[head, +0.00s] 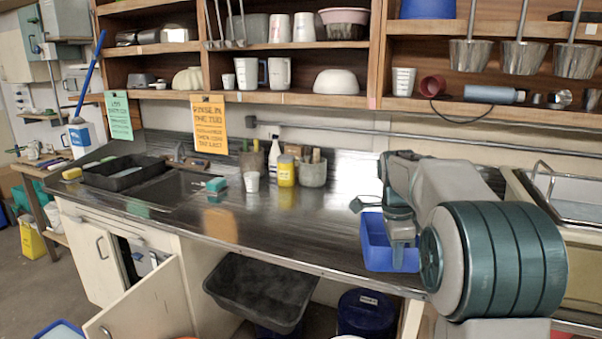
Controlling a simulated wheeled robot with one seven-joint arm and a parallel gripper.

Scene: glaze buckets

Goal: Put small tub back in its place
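A small blue tub (376,248), open at the top, is near the front edge of the steel counter, right of the middle. I take it to be the small tub. It looks roughly upright. I cannot tell whether it rests on the counter or is held just above it. My gripper (402,238) points down at the tub's right side, and one grey finger overlaps the blue wall. The other finger is not clearly seen, so I cannot tell whether the gripper grips the tub. My arm hides what lies behind and right of it.
The steel counter (310,222) is clear between the tub and a yellow jar (286,171). A black tray (124,172) sits by the sink. Below, a cabinet door (150,305) stands open beside a dark grey tub (262,290). Loaded wooden shelves and a wall rail run behind.

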